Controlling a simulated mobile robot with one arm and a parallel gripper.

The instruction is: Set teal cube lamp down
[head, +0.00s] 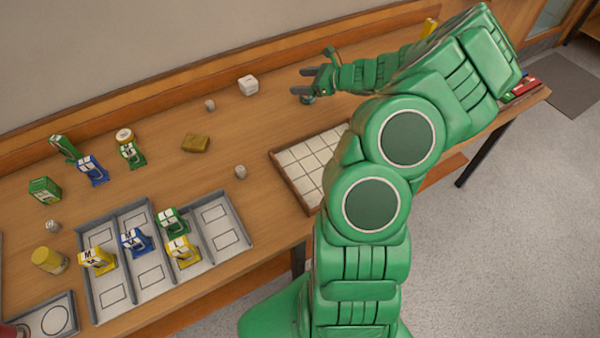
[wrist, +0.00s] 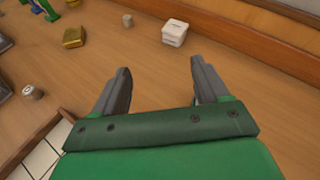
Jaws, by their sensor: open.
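My gripper (head: 301,81) is over the back part of the wooden table. In the wrist view its two fingers (wrist: 161,66) stand wide apart, with only bare table between them. I cannot make out a teal cube lamp in either view. A small white cube-like box (head: 248,85) with a dark mark sits on the table, left of my gripper in the head view. It also shows in the wrist view (wrist: 174,35), beyond the fingertips and apart from them.
A tray with white squares (head: 276,165) lies near the front edge, partly hidden by my arm. A grey divided tray (head: 245,237) holds several yellow, blue and green items. A brown-gold block (head: 195,143) and small grey pieces (head: 240,172) lie between. A wooden ledge runs along the back.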

